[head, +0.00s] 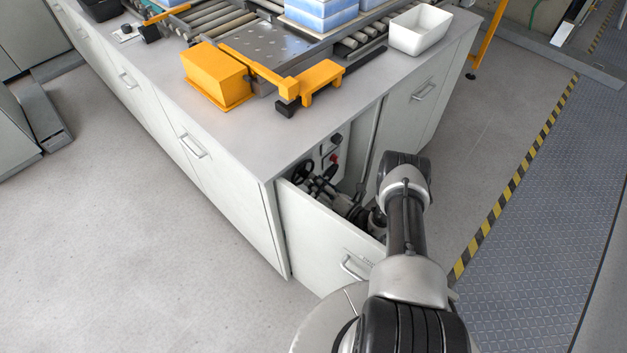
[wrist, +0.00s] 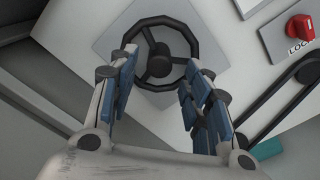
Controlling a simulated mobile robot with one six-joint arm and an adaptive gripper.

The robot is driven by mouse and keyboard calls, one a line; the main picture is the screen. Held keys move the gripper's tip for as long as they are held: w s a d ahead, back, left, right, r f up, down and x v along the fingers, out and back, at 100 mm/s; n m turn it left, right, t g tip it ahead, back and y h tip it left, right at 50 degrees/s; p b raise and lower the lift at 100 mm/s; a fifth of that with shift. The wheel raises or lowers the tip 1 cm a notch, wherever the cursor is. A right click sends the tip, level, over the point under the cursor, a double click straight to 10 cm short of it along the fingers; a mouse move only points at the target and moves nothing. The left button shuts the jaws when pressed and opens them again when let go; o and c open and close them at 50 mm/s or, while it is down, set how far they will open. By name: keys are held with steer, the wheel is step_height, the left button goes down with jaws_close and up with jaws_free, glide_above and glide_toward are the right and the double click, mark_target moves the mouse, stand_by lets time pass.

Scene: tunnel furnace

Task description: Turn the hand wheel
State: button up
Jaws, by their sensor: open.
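The hand wheel (wrist: 158,66) is a black three-spoke ring on a light square plate, at the top middle of the wrist view. It also shows small in the head view (head: 302,172), inside the open cabinet. My gripper (wrist: 162,72) is open, its two blue-padded fingers spread to the left and right of the wheel's lower part in the picture. I cannot tell whether the fingers touch the rim. In the head view my arm reaches into the cabinet and my gripper (head: 330,190) is partly hidden behind the cabinet door.
The open cabinet door (head: 325,240) stands in front of the cabinet. The counter above holds an orange box (head: 215,75) and a white bin (head: 420,30).

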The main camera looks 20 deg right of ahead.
steer(key=v, duration=1)
steer(key=shift+w, duration=0.1)
